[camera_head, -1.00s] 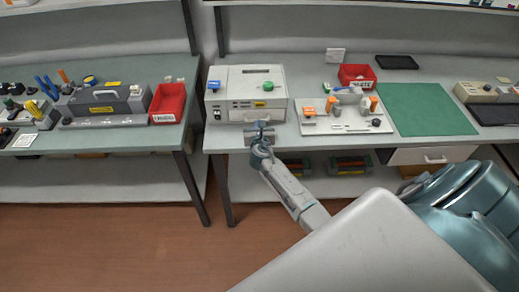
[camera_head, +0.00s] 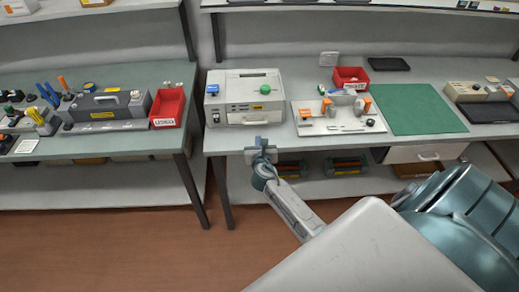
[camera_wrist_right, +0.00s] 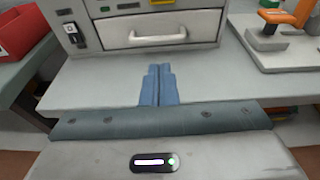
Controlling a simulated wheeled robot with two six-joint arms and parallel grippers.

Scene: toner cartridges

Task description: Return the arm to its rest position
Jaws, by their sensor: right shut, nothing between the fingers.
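My right gripper (camera_head: 262,146) is in front of the right bench's front edge, below and in front of the grey-white boxy machine (camera_head: 244,97). In the right wrist view its two blue fingers (camera_wrist_right: 158,84) lie together with nothing between them, pointing at the bench edge. The machine's drawer front with its handle (camera_wrist_right: 157,37) is beyond the fingertips, apart from them. My right arm runs from the gripper down to the lower right. My left gripper is not in view.
The right bench (camera_head: 300,85) also holds a light tray with orange-topped parts (camera_head: 337,116), a red bin (camera_head: 351,77) and a green mat (camera_head: 417,109). The left bench has another red bin (camera_head: 167,108). Toner cartridges (camera_head: 346,165) lie on the lower shelf. The floor in front is clear.

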